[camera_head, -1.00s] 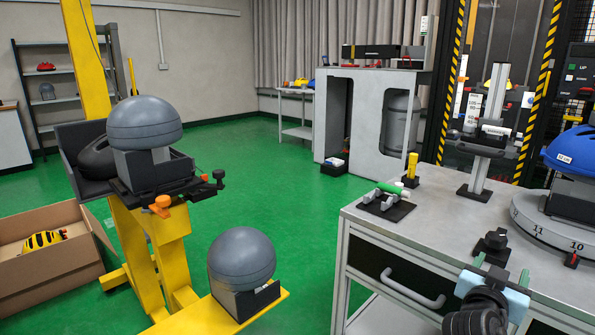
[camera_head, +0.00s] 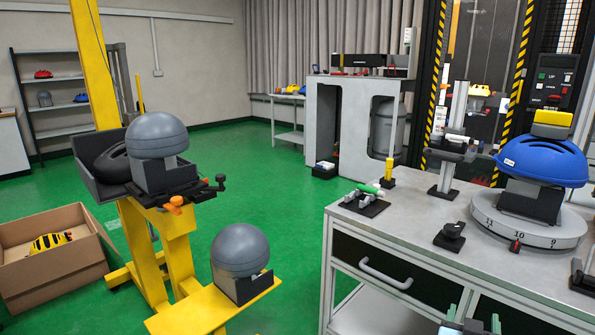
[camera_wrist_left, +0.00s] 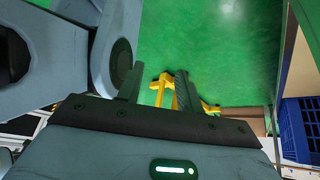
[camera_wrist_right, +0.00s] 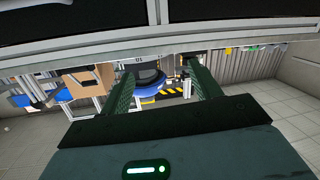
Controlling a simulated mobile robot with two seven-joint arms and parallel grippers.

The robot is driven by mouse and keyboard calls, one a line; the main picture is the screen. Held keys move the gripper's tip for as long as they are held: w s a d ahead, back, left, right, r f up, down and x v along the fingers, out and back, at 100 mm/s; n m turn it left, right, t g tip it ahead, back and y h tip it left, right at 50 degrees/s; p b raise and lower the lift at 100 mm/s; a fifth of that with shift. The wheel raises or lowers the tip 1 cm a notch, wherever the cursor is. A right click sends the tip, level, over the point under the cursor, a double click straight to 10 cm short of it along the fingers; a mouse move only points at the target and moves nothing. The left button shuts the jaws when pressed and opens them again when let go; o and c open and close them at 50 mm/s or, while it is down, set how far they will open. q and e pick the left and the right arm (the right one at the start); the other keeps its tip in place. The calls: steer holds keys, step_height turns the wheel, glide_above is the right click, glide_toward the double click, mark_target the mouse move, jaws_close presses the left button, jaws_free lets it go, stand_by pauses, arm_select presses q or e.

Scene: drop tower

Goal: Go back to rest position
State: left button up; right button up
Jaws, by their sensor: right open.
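My left gripper is outside the head view. In the left wrist view its fingers (camera_wrist_left: 156,65) are apart and empty over green floor, with a yellow stand's foot (camera_wrist_left: 209,106) seen far beyond.
A blue helmet (camera_head: 543,160) sits on the round dial (camera_head: 526,226) on the workbench. Grey headforms (camera_head: 157,136) (camera_head: 241,250) rest on the yellow stand (camera_head: 166,219) at left. A cardboard box (camera_head: 50,279) holds a striped helmet (camera_head: 49,243). Green floor lies clear between stand and bench.

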steer(key=s+a+f+n+g+y+p, duration=0.1)
steer(key=s+a+f+n+y+p, duration=0.2)
steer(key=s, duration=0.4)
steer(key=s+a+f+n+y+p, duration=0.1)
steer(key=s+a+f+y+p, duration=0.1)
steer(key=s+a+f+p, duration=0.25)
steer(key=s+a+f+n+g+y+p, duration=0.1)
steer(key=s+a+n+y+p, duration=0.1)
steer(key=s+p, duration=0.5)
arm_select(q)
steer(key=w+r+t+p, duration=0.1)
steer(key=w+r+p, duration=0.2)
steer(key=r, duration=0.8)
steer(key=w+d+r+t+p, duration=0.1)
steer(key=w+r+p, duration=0.2)
steer(key=r, duration=0.9)
steer(key=shift+t+p, duration=0.3)
steer(key=shift+p, duration=0.8)
arm_select(e)
steer(key=s+a+r+y, duration=0.1)
steer(key=s+a+r, duration=0.1)
steer(key=s, duration=0.6)
steer(key=s+a+r+n+g+y, duration=0.1)
steer(key=s+a+r+y, duration=0.1)
steer(key=s+a, duration=0.3)
steer(key=s+a+r+n+g+y, duration=0.1)
steer(key=s+a+r+y, duration=0.1)
steer(key=s, duration=0.8)
steer(key=shift+s+a, duration=0.4)
steer(key=shift+a, duration=0.25)
